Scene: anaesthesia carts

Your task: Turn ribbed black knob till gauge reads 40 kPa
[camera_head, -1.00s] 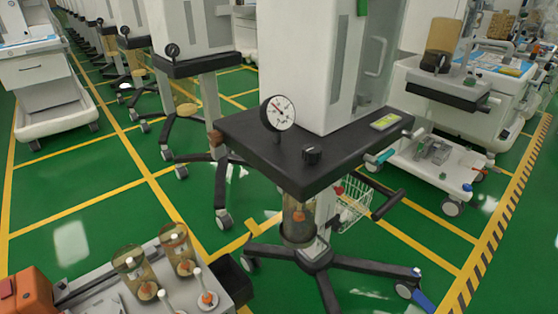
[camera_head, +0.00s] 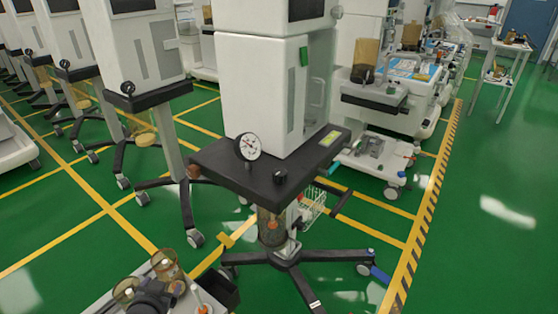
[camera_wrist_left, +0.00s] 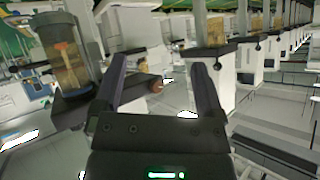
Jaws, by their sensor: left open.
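The ribbed black knob (camera_head: 280,177) sits on the black shelf (camera_head: 228,170) of the middle cart, near its front edge. The white round gauge (camera_head: 248,147) stands upright on the same shelf, left of the knob. Its dial faces me, but the reading is too small to make out. My left gripper (camera_head: 152,296) shows dark at the bottom of the head view, well below and left of the knob and apart from it. In the left wrist view its two fingers (camera_wrist_left: 160,82) are spread with nothing held between them. My right gripper is not in view.
A cart with amber jars (camera_head: 166,266) is close in front, by my left gripper. The middle cart's wheeled base (camera_head: 290,258) spreads over the green floor. More carts (camera_head: 135,45) line the left and back. Open floor (camera_head: 480,220) lies to the right.

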